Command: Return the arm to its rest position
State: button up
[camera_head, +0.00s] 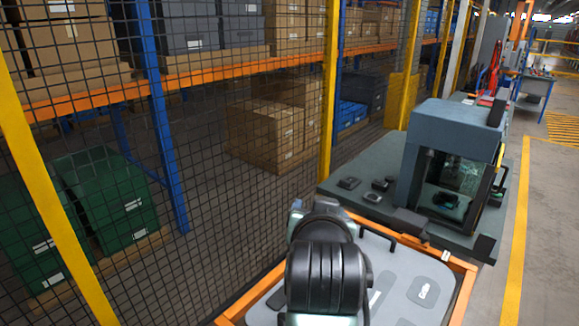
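My arm (325,262) rises from the bottom centre of the head view, with dark ribbed joints and pale metal links. It stands over or in front of an orange-framed grey panel (418,299); I cannot tell whether it touches it. The fingers of my gripper do not show; they are hidden behind the arm links or out of the picture. I see no object held.
A blue-grey windowed machine (455,128) stands on a dark table (340,200) beyond the panel, with small dark parts on it. A mesh fence (225,215) with yellow posts runs along the left, with racks of boxes behind. Free floor (550,230) lies at right.

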jog(key=s+a+r+n+t+b, duration=0.1)
jog(key=s+r+t, duration=0.15)
jog(key=r, duration=0.45)
jog(key=s+a+r+t, duration=0.1)
jog(key=r+t, duration=0.2)
jog(key=r, duration=0.3)
jog(key=s+a+r+n+t+y+b, duration=0.1)
jog(key=s+a+r+t, duration=0.2)
jog(key=s+r+t, duration=0.5)
jog(key=s+r, duration=0.8)
jog(key=shift+n, duration=0.4)
jog(key=shift+w+t, duration=0.1)
jog(key=shift+t, duration=0.15)
